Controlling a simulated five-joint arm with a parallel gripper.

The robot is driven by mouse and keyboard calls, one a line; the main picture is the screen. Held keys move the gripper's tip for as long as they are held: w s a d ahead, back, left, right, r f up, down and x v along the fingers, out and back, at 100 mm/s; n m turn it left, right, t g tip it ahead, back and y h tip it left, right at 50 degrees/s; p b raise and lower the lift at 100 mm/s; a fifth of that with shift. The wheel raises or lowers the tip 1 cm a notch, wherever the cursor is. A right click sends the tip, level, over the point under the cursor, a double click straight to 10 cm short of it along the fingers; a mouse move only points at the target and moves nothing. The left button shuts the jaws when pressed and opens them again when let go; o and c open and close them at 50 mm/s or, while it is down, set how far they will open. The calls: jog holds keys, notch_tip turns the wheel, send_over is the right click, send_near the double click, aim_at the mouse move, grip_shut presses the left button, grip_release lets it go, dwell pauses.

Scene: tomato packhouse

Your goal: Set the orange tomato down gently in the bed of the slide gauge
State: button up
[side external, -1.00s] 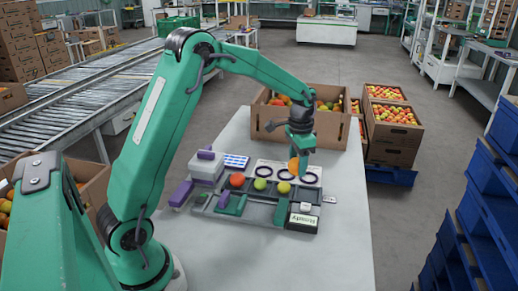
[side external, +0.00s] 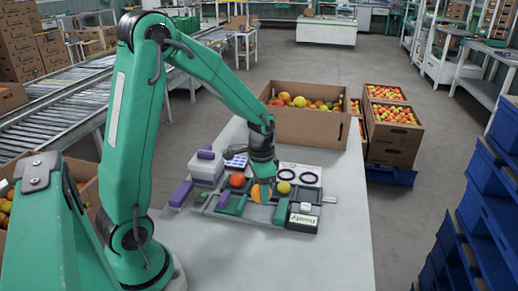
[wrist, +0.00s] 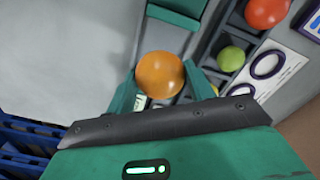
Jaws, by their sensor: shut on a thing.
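The orange tomato (side external: 260,193) is held between the two green fingers of my gripper (side external: 262,186), which is shut on it. In the wrist view the tomato (wrist: 160,74) sits between the fingertips (wrist: 160,90). The slide gauge (side external: 258,214) lies along the near side of the tool tray, with a green block (side external: 233,205) to the left and another (side external: 281,212) to the right. The tomato is over or in the gap between them; I cannot tell whether it touches the bed. One green block (wrist: 178,12) shows beyond the tomato in the wrist view.
A red tomato (side external: 237,180), a yellow one (side external: 284,187) and a green one (wrist: 231,59) sit in the row behind. A small display box (side external: 302,222) stands at the right end. A fruit carton (side external: 300,125) is at the back.

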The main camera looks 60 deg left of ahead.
jog(key=shift+f, duration=1.9)
jog(key=shift+f, duration=0.6)
jog(key=o, duration=0.8)
jog(key=c, duration=0.3)
jog(key=shift+r, duration=0.1)
jog(key=shift+r, duration=3.45)
